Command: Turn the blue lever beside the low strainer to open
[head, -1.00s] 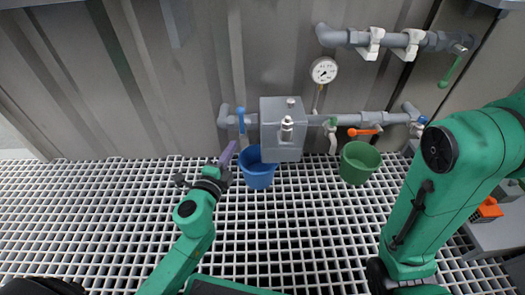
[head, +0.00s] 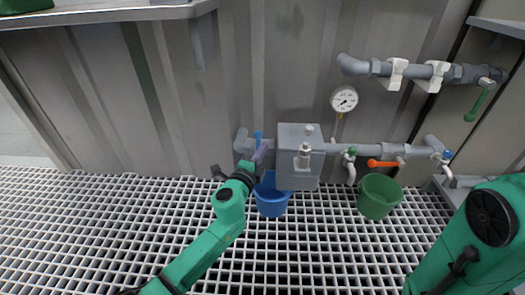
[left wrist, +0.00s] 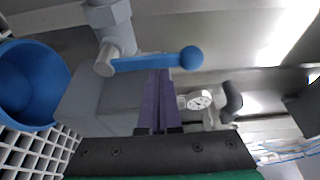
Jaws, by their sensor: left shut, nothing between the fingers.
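The blue lever (head: 258,137) stands up from the left end of the low grey pipe, beside a grey box-shaped unit (head: 299,180); the gripper partly hides it. In the left wrist view the lever (left wrist: 150,62) shows as a bar with a round knob, running across just beyond my fingertips. My left gripper (head: 263,151) has purple fingers, shut and empty; the fingers (left wrist: 158,100) point at the lever's bar. I cannot tell whether they touch it. My right arm shows at the right, but its gripper is out of view.
A blue bucket (head: 271,200) stands below the box, close to my left gripper, and a green bucket (head: 379,198) is to the right. An orange lever (head: 382,163), a pressure gauge (head: 344,99) and a green lever (head: 477,102) are further right. The grating at left is clear.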

